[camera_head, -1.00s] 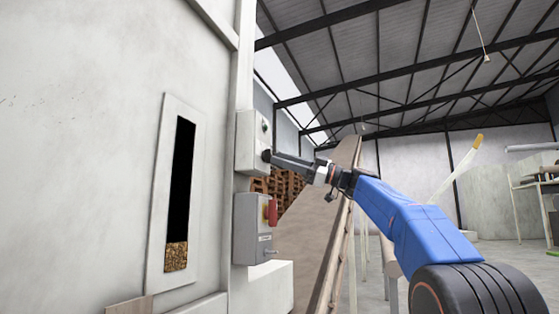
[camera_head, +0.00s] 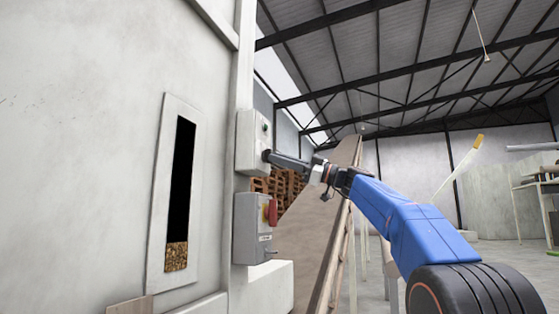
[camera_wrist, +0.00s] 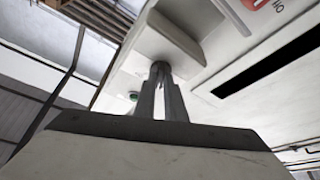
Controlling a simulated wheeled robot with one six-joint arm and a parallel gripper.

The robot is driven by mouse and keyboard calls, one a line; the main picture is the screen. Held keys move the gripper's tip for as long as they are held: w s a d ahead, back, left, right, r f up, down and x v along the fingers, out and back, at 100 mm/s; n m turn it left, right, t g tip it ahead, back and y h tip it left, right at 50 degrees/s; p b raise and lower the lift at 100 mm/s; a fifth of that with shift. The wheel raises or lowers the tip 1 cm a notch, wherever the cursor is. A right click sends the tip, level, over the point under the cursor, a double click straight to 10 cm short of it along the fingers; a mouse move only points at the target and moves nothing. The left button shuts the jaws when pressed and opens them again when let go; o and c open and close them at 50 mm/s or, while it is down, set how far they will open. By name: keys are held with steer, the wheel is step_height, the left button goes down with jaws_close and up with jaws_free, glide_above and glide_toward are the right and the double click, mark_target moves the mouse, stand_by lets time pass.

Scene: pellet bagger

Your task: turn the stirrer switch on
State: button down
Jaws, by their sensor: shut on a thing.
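The stirrer switch appears to be the small dark knob (camera_head: 265,155) on the front of the upper grey box (camera_head: 250,143) on the wall. My gripper (camera_head: 270,156) reaches it from the right, with its fingertips at the knob. In the wrist view my gripper (camera_wrist: 160,68) has its two fingers close together on the knob, against the pale box face (camera_wrist: 178,45). The fingers hide most of the knob, so I cannot tell its turned position.
Below hangs a grey box (camera_head: 246,245) with a red handle (camera_head: 271,212) on yellow. A small green button (camera_wrist: 134,96) shows beside the fingers. A sight window (camera_head: 176,255) with pellets is at left. A sloping conveyor (camera_head: 318,235) lies behind my arm.

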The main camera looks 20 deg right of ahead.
steer(key=m+t+h, duration=0.1)
steer(key=m+t, duration=0.1)
steer(key=m, duration=0.3)
steer(key=m+t+h, duration=0.2)
steer(key=m, duration=0.4)
steer(key=s+m+t+h, duration=0.1)
steer(key=m+t+h, duration=0.1)
steer(key=m, duration=0.3)
steer(key=shift+a+m+t, duration=0.3)
steer(key=shift+m+t, duration=0.1)
steer(key=c, duration=1.8)
jaws_free()
steer(key=shift+d, duration=0.1)
steer(key=v, duration=1.7)
steer(key=shift+s, duration=0.25)
steer(key=shift+f, duration=0.1)
